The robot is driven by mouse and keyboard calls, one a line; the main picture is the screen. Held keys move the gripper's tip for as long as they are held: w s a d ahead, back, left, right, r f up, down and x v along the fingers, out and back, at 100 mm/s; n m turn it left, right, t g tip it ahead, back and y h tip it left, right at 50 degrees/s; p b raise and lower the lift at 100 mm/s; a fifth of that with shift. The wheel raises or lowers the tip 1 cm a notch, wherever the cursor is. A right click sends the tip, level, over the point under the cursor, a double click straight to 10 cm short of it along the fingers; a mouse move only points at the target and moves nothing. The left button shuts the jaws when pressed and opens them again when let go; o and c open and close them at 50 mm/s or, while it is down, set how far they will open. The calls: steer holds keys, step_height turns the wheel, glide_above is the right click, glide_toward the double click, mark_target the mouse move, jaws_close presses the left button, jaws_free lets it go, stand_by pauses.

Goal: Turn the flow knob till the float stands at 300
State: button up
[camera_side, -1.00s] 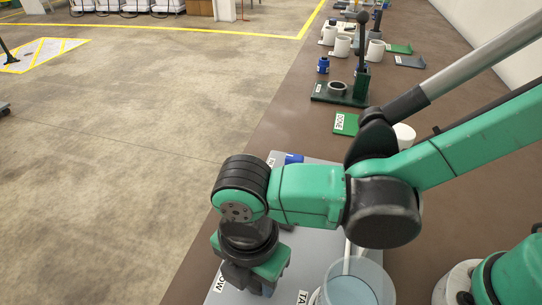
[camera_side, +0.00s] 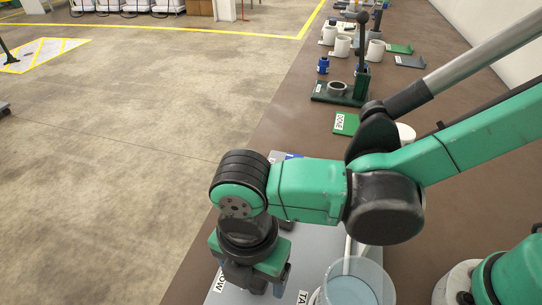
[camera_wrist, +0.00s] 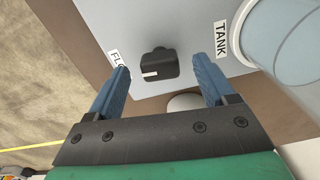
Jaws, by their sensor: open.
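The flow knob (camera_wrist: 160,64) is a black block with a white pointer mark, on the light grey panel (camera_wrist: 195,22) in the wrist view. My gripper (camera_wrist: 166,75) is open, with a blue finger on either side of the knob, apart from it. In the side view my gripper (camera_side: 252,286) hangs over the panel's front left part and hides the knob. A partly covered label (camera_wrist: 115,60) reading "FL" sits left of the knob. The float and its scale are not recognisable in either view.
A clear tank (camera_side: 353,284) with bluish liquid stands right of my gripper, beside a "TANK" label (camera_wrist: 221,38). A green zone mat (camera_side: 346,123), a green lever press (camera_side: 340,92) and several white cups lie farther along the brown bench (camera_side: 270,128).

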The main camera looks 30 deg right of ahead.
steer(key=shift+r, duration=2.6)
steer(key=w+d+m+t, duration=0.1)
steer(key=w+d, duration=0.1)
steer(key=d, duration=0.1)
steer(key=w+d+m+t+y, duration=0.1)
steer(key=w+d+m, duration=0.1)
steer(key=w+d, duration=0.1)
steer(key=w+d+m+t, duration=0.1)
steer(key=w+d+m, duration=0.1)
steer(key=d, duration=0.1)
steer(key=shift+w+d+r+y, duration=0.1)
steer(key=shift+w+d+y, duration=0.2)
steer(key=shift+d+y, duration=0.1)
steer(key=s+d+r+m+t+h, duration=0.1)
steer(key=d+r+m+t, duration=0.2)
steer(key=d+m, duration=1.3)
steer(key=m+t, duration=0.1)
steer(key=m, duration=0.3)
steer(key=shift+s+m+h, duration=0.2)
steer(key=shift+m+h, duration=0.1)
steer(key=shift+h, duration=0.1)
